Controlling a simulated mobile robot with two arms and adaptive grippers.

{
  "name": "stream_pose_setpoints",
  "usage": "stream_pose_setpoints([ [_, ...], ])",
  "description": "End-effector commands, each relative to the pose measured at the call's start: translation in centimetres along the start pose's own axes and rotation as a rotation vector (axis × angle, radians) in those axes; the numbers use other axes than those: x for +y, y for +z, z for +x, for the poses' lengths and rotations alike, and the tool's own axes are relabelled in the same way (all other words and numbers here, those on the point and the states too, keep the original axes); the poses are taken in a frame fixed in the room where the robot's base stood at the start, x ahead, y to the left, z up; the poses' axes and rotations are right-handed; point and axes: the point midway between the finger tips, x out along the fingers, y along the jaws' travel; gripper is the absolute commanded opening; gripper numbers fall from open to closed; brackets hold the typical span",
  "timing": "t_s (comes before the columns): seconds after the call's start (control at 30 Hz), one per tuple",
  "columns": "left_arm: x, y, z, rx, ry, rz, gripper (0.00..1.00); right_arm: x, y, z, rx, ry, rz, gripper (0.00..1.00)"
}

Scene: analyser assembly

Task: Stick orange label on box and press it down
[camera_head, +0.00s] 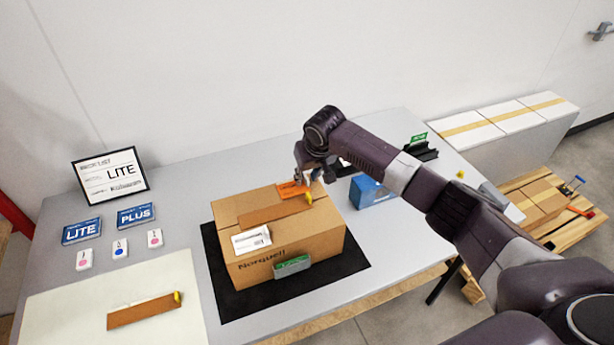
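A closed brown cardboard box (320,247) with printed lettering on its front stands on a black mat (226,308). An orange label (291,190) is at the back right of the box top. My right gripper (305,181) is just above it, at the label's edge. The fingers are small and partly hidden, so I cannot tell whether they grip the label or whether the label lies flat. A white printed label (252,239) lies on the front left of the top. A green tag (292,265) is on the box front. My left gripper is not in view.
A blue box (370,192) stands right of the cardboard box, below my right arm. A framed LITE sign (110,175), blue LITE and PLUS cards (136,215) and small white cards are at left. A brown strip (144,311) lies on a pale mat (60,315).

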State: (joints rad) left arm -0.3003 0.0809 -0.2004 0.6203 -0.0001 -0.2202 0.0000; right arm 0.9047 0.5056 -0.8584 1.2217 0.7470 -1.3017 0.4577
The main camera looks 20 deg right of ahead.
Motion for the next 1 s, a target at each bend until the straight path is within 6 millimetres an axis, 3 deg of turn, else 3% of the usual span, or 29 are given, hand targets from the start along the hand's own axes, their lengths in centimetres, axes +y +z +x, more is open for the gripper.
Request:
stream_pose_setpoints([
  [0.77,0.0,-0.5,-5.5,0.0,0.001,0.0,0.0,0.0,-1.9,-4.7,0.0,-0.001,0.0,0.25],
  [1.0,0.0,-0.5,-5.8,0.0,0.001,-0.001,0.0,0.0,-2.5,-6.0,0.0,0.0,0.0,0.25],
])
